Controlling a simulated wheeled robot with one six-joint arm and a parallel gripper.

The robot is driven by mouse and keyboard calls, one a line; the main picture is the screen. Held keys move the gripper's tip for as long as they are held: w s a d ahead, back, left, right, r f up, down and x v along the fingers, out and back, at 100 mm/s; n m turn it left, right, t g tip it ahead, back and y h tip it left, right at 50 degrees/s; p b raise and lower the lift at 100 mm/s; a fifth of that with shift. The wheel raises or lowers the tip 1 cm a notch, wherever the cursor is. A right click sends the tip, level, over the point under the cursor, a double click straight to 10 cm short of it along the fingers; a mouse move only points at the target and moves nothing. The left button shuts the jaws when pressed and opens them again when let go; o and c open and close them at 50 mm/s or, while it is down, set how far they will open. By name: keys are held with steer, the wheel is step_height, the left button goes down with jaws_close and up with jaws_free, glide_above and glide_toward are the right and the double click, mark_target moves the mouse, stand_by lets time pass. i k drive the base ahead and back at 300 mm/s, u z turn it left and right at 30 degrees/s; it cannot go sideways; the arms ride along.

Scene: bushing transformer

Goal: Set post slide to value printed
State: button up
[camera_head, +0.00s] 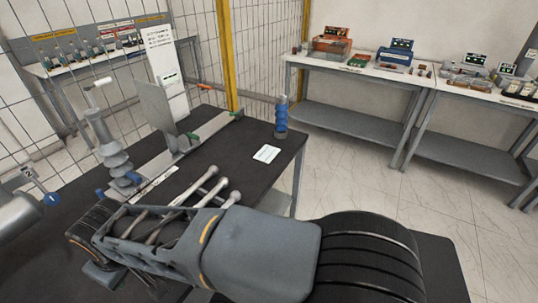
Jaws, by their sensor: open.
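A long grey rail (212,128) lies diagonally across the dark table. An upright grey plate (156,113) stands on it, with a small green part (193,137) at its foot. A grey ribbed post (112,152) with a pale crosspiece on top stands at the rail's near left end. A white printed card (266,153) lies flat on the table to the right; its print is too small to read. My gripper (222,184) appears low in front, with two pale, round-tipped fingers apart and empty. It is nearer than the rail and touches none of these things.
A white text panel (165,72) rises behind the rail. A wire fence (265,45) with yellow posts lies beyond. Side benches (345,70) hold boxes. The dark tabletop around the card is clear.

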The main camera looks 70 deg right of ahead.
mark_target(128, 180)
steer(key=k, duration=1.3)
steer(key=z, duration=0.7)
steer(key=i, duration=1.25)
steer(key=u, duration=0.7)
